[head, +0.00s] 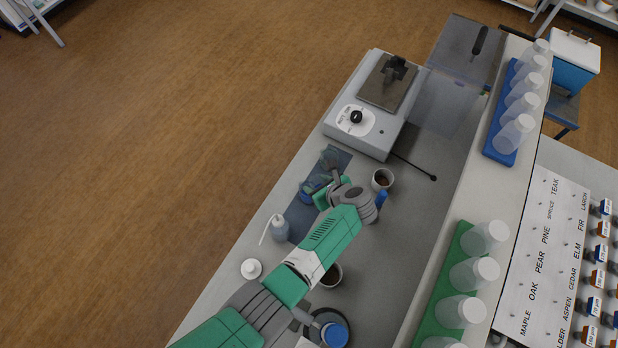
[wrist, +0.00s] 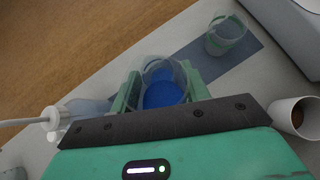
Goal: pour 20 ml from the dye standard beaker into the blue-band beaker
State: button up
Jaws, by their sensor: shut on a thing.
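A clear beaker with deep blue liquid (wrist: 163,95), which looks like the dye standard beaker, stands between the green fingers of my gripper (wrist: 158,84). The gripper is shut on it. It looks about upright; I cannot tell whether its base touches the mat. In the head view the blue of this beaker (head: 307,192) shows beside my wrist, partly hidden. A second clear beaker (wrist: 226,35) stands apart, farther along the dark mat, and also shows in the head view (head: 329,158).
A wash bottle (wrist: 75,112) is left of the held beaker. A white cup with brown contents (wrist: 297,117) is at the right. The hotplate stirrer (head: 365,120) stands beyond the mat (head: 338,162). A rack of cups (head: 510,120) lines the right shelf.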

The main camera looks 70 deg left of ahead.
aim_at(315, 179)
jog(key=shift+s+a+r+g+y+p, duration=0.1)
jog(key=shift+a+r+g+y+p, duration=0.15)
jog(key=shift+y, duration=0.3)
jog(key=shift+a+r+g+y+p, duration=0.1)
jog(key=shift+a+r+y, duration=0.1)
jog(key=shift+a+y, duration=0.25)
jog(key=shift+s+f, duration=0.1)
jog(key=shift+c, duration=0.4)
notch_tip(315, 179, up, 3)
jog(key=p, duration=0.3)
